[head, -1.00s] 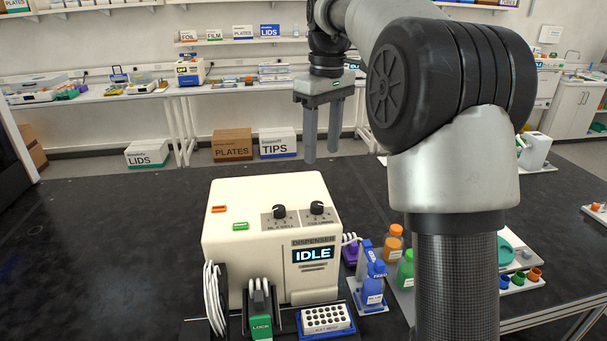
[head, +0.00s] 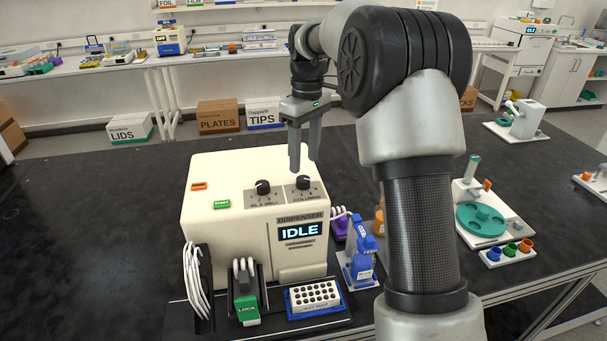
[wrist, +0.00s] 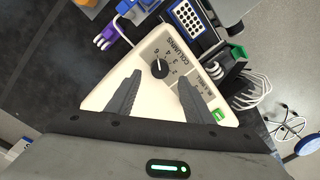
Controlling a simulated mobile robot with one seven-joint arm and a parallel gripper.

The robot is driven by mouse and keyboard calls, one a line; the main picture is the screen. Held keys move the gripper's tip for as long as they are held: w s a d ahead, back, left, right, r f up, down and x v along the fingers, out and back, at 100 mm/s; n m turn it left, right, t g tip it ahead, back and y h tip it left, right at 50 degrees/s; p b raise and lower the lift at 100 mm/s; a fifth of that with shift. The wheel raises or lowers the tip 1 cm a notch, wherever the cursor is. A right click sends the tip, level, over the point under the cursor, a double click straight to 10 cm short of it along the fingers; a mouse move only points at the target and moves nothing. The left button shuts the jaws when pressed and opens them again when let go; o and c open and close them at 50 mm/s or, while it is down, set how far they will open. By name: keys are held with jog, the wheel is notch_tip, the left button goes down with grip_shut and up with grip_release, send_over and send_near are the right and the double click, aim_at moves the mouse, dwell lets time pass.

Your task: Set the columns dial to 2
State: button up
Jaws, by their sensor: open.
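The cream dispenser (head: 255,238) stands on the dark bench with its display reading IDLE. The columns dial (head: 303,183) is the right black knob on its top; it also shows in the wrist view (wrist: 159,68) beside the COLUMNS label and a numbered scale. Its pointer appears to sit near the 6 end of the scale, though it is small. The other knob, the µL/well dial (head: 262,187), is to its left. My gripper (head: 304,165) is open and empty, pointing down above the columns dial. In the wrist view the fingers (wrist: 158,98) are apart, with the dial between and beyond them.
An orange button (head: 199,186) and a green button (head: 222,204) are on the dispenser's top. A white well plate (head: 314,294) lies in front. The bench at left is clear.

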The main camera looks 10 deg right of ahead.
aim_at(303, 178)
jog(key=shift+a+f, duration=0.15)
jog(key=shift+f, duration=2.5)
jog(key=c, duration=1)
jog(key=shift+c, duration=0.2)
